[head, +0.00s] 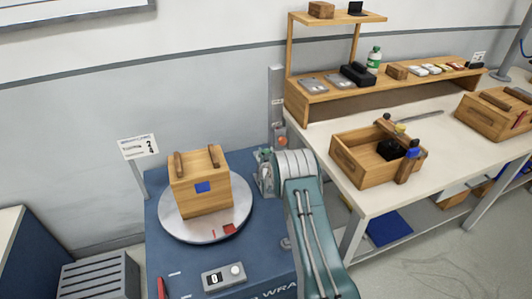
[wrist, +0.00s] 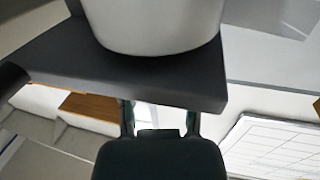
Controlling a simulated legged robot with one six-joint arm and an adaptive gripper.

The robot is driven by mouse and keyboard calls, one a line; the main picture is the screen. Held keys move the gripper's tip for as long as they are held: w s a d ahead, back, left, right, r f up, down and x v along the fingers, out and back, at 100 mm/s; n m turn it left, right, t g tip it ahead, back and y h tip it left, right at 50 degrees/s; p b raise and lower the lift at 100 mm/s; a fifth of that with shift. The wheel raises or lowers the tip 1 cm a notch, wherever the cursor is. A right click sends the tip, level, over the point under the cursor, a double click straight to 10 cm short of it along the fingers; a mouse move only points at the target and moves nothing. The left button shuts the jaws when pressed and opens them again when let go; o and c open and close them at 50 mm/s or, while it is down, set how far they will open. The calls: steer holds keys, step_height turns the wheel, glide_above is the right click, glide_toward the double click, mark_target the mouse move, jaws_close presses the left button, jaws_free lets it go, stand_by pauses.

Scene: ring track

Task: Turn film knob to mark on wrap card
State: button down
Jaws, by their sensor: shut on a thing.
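The wrap card (head: 139,147) stands on a post at the back left of the blue wrapping machine in the head view. It has small print and the figures 2 and 4. My gripper (wrist: 160,118) shows from behind in the wrist view, its two fingers reaching under a dark plate (wrist: 130,72). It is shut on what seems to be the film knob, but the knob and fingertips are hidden. A pale grey cylinder (wrist: 152,25) stands on the plate.
A wooden crate (head: 196,165) with a blue square sits on the round turntable (head: 175,228). A display box (head: 224,278) is at the machine's front. A workbench (head: 335,135) with wooden trays stands right. A grey slatted box (head: 95,277) is at lower left.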

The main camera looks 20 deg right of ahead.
steer(key=shift+w+a+m+g+h, duration=0.1)
steer(key=shift+m+g+h, duration=1.2)
steer(key=shift+h, duration=0.7)
steer(key=shift+m+g+h, duration=0.9)
steer(key=shift+m+h, duration=0.7)
steer(key=shift+h, duration=0.4)
steer(key=shift+c, duration=1.5)
jaws_free()
steer(key=v, duration=1.2)
